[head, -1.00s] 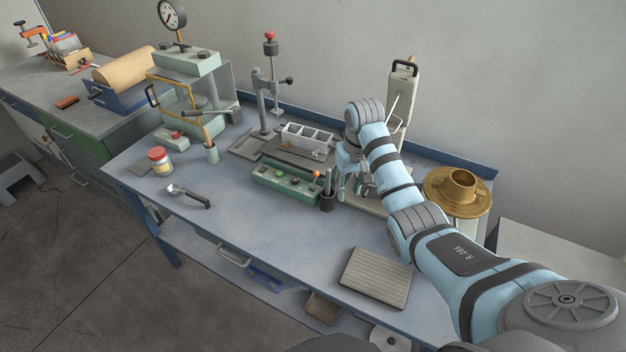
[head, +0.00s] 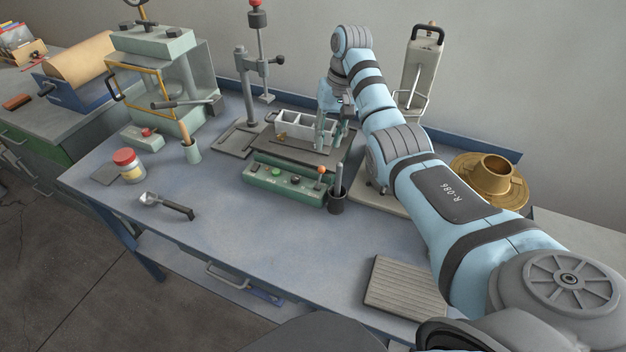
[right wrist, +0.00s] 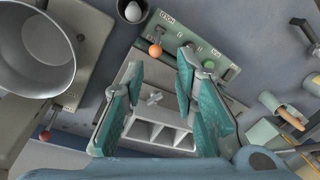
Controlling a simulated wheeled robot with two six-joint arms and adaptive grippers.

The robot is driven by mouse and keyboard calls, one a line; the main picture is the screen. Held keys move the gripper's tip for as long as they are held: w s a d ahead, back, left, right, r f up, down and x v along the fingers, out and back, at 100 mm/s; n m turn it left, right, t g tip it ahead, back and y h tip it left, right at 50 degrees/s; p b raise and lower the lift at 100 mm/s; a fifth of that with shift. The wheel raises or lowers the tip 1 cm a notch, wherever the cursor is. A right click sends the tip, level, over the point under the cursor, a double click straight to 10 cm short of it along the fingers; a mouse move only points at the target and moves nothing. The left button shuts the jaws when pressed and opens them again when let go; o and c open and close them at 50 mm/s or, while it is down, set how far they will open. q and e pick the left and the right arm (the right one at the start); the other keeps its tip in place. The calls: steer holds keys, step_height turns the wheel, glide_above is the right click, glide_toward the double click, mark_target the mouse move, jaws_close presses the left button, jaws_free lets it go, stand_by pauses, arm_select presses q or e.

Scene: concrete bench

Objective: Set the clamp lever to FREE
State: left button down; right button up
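A green control box (head: 282,186) stands at mid-bench with coloured buttons and a short lever with an orange ball knob (head: 321,170) at its right end. I cannot tell which position the lever is in. My right gripper (head: 328,138) is above the plate behind the box, beside the white compartment tray (head: 301,135). In the right wrist view the right gripper (right wrist: 160,68) is open with nothing between its teal fingers. My left gripper is not in view.
A dark cup (head: 337,204) with a rod stands right of the box. A stand with a red knob (head: 257,4), a press (head: 165,50) and a jar (head: 128,165) are to the left. A scoop (head: 165,203) and a ribbed mat (head: 402,288) lie forward. The front middle is clear.

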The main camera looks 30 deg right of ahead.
mark_target(319, 181)
steer(key=f, duration=0.4)
steer(key=a+f+b, duration=0.1)
steer(key=f, duration=0.4)
steer(key=w+a+f+b, duration=0.1)
steer(key=f, duration=0.4)
steer(key=shift+s, duration=0.1)
